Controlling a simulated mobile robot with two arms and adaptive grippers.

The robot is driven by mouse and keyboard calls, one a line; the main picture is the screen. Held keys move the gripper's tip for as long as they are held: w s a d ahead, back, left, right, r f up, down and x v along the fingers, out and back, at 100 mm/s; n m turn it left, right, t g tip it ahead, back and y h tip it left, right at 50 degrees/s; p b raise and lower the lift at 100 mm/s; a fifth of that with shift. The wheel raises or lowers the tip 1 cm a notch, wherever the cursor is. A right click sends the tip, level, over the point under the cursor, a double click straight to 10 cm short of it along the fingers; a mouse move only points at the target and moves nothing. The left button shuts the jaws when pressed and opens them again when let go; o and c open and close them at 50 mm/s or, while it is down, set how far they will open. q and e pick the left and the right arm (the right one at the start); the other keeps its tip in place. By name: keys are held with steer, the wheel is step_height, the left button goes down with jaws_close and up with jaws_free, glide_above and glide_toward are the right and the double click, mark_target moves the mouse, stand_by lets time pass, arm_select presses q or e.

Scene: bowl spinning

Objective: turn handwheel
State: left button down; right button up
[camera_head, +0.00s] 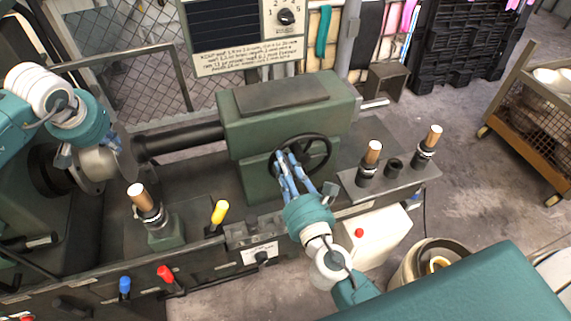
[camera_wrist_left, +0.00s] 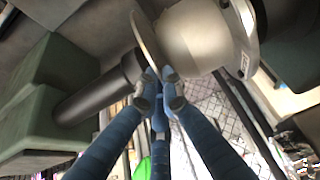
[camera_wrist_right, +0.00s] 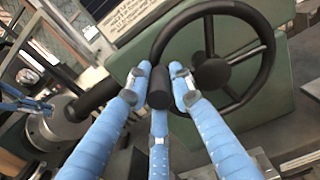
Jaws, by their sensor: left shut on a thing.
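The black handwheel (camera_head: 318,142) is on the front of the green tailstock (camera_head: 262,130). In the right wrist view the handwheel (camera_wrist_right: 262,62) shows its rim, spokes, hub and a dark crank handle (camera_wrist_right: 158,88). My right gripper (camera_head: 284,160) reaches up to the wheel's left side. Its fingers (camera_wrist_right: 158,85) stand on both sides of the handle; whether they press on it is unclear. My left gripper (camera_wrist_left: 160,82) is shut on the edge of a thin metal disc (camera_wrist_left: 146,38), beside the dark tailstock shaft (camera_wrist_left: 95,92). In the head view the disc (camera_head: 126,160) partly hides behind my left arm.
Wooden-handled tools (camera_head: 372,152) stand on the right plate, another (camera_head: 140,198) at the left. A yellow-knobbed lever (camera_head: 219,212) stands in front, with red (camera_head: 165,272) and blue (camera_head: 125,285) knobs lower. A wire-sided cart (camera_head: 530,120) is at the far right.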

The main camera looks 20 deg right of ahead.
jaws_close()
steer(key=shift+f, duration=0.1)
